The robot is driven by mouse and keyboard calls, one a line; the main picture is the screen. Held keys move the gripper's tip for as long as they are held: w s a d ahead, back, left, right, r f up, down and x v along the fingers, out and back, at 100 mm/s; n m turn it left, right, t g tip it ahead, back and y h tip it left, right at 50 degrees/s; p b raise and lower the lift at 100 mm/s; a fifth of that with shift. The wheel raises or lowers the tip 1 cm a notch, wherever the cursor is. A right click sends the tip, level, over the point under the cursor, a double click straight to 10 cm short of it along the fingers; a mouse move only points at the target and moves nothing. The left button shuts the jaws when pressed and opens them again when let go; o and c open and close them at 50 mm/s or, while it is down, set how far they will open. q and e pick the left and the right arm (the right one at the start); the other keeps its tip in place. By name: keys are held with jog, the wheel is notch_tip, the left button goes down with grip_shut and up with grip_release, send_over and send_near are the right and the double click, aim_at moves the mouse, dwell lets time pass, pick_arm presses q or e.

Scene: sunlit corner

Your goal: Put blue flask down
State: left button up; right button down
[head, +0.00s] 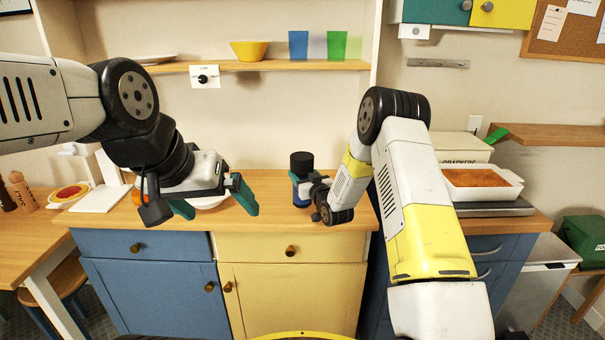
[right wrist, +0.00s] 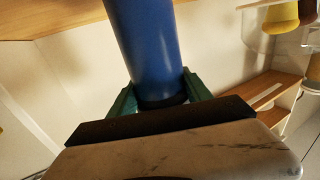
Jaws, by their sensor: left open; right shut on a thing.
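The blue flask (head: 300,198) with a black cap (head: 302,163) stands upright over the middle of the wooden counter in the head view. I cannot tell if its base touches the counter. My right gripper (head: 302,189) is shut on the flask, its fingers partly hidden by my wrist. In the right wrist view the flask's blue body (right wrist: 146,45) sits between the green fingers of the right gripper (right wrist: 160,95). My left gripper (head: 214,204) is open and empty, over the counter to the left of the flask.
A white dish (head: 208,202) is partly hidden behind my left gripper. A cutting board (head: 102,197) lies further left. A baking dish (head: 482,186) and a crackers box (head: 440,147) are at the right. The shelf above (head: 270,65) holds a yellow bowl (head: 249,49) and cups.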

jog(key=shift+r, duration=0.1)
jog(key=shift+c, duration=2.3)
grip_release()
jog(key=shift+s, duration=0.1)
jog(key=v, duration=1.1)
jog(key=s+d+r+m+g+h, duration=0.1)
jog(key=s+d+r+g+h, duration=0.1)
jog(key=s+d+r, duration=0.4)
jog(key=s+d+r+m+g+h, duration=0.1)
jog(key=s+d+r+g+h, duration=0.2)
jog(key=r, duration=0.6)
jog(key=s+r+m+g, duration=0.1)
jog(key=s+r+g, duration=0.2)
jog(key=s, duration=2.5)
jog(key=shift+d+r+m+g, duration=0.15)
jog(key=shift+d+m+g, duration=0.3)
jog(key=shift+g, duration=0.75)
